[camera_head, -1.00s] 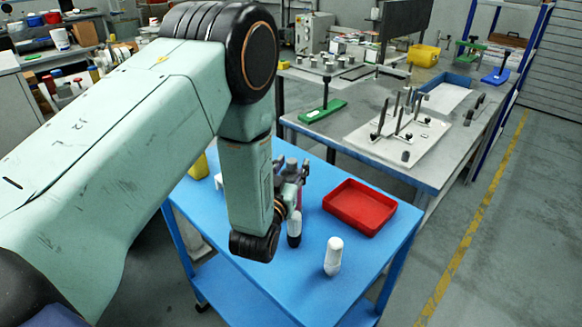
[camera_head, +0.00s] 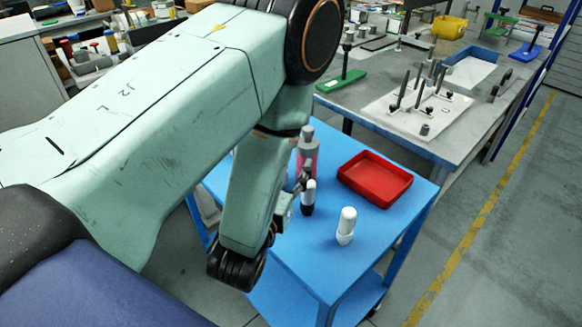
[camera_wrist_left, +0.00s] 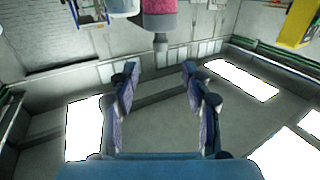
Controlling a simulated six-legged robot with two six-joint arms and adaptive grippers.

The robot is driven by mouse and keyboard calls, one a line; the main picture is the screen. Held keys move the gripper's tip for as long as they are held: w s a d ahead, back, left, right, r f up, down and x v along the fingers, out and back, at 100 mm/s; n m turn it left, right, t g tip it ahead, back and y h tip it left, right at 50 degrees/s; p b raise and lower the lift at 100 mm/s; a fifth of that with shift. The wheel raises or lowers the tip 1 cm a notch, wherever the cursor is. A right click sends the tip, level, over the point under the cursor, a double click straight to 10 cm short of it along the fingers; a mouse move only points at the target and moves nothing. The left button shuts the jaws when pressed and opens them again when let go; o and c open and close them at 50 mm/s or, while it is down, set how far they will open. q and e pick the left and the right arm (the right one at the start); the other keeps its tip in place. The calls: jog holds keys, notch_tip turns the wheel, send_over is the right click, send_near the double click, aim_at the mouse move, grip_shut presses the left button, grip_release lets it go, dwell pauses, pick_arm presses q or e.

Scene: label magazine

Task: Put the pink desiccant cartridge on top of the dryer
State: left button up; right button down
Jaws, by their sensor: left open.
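The pink desiccant cartridge (camera_head: 308,157) stands upright on the blue cart, a clear cylinder with pink filling and a grey top; my arm hides part of its left side. It also shows upside down at the top edge of the left wrist view (camera_wrist_left: 159,22), beyond the fingers and apart from them. My left gripper (camera_head: 301,181) is on the near side of the cartridge, mostly hidden behind my own wrist. In the left wrist view its fingers (camera_wrist_left: 160,85) are spread with nothing between them. My right gripper is not in view. I cannot make out the dryer.
Behind is a grey bench (camera_head: 408,150) with a white fixture board (camera_head: 405,113).

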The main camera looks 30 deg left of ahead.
aim_at(306, 138)
pick_arm(q)
jog(key=w+b, duration=0.1)
jog(key=w, duration=0.2)
jog(key=w+a+b, duration=0.1)
jog(key=w, duration=0.2)
jog(key=w+b, duration=0.2)
jog(key=w, duration=0.2)
jog(key=shift+a+f, duration=0.2)
jog(key=shift+a, duration=0.05)
jog(key=shift+s, duration=0.1)
jog(key=shift+c, duration=0.2)
grip_shut()
dwell(0.5)
